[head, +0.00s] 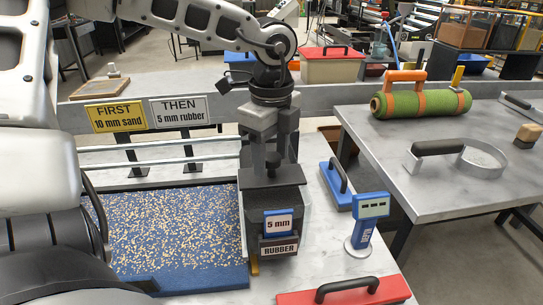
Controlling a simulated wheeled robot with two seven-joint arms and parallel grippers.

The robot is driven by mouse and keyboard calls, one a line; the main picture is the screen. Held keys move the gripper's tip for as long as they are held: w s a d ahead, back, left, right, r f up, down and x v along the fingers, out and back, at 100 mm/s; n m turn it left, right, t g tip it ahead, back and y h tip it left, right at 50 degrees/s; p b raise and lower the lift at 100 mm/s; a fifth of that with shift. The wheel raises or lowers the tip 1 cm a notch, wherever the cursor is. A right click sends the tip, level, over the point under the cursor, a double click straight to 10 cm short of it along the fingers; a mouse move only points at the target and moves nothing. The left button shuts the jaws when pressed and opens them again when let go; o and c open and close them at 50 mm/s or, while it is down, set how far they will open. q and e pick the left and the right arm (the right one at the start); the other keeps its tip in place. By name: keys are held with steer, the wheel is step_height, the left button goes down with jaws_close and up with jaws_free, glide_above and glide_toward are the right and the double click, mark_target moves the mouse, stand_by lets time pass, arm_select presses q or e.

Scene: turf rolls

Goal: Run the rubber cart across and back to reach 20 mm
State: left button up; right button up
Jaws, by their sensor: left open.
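The rubber cart (272,205), a dark box with a blue "5 mm" tag (279,223) and a "RUBBER" label (280,249), stands at the right end of the bed. My left gripper (272,152) is open, fingers down, right over the cart's top around its upright handle; I cannot tell whether they touch. The bed (170,232) is blue, scattered with tan and pale granules, and lies left of the cart. A blue gauge (371,207) with a small display stands on a round base right of the cart. My right gripper is not in view.
Signs reading "FIRST 10 mm sand" (116,116) and "THEN 5 mm rubber" (181,112) stand behind the bed's metal rails (150,160). A blue handled block (336,186) and a red one (345,293) lie to the right. A green turf roll (421,104) lies on the right table.

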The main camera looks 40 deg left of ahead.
arm_select(q)
steer(key=shift+f, duration=0.6)
jaws_close()
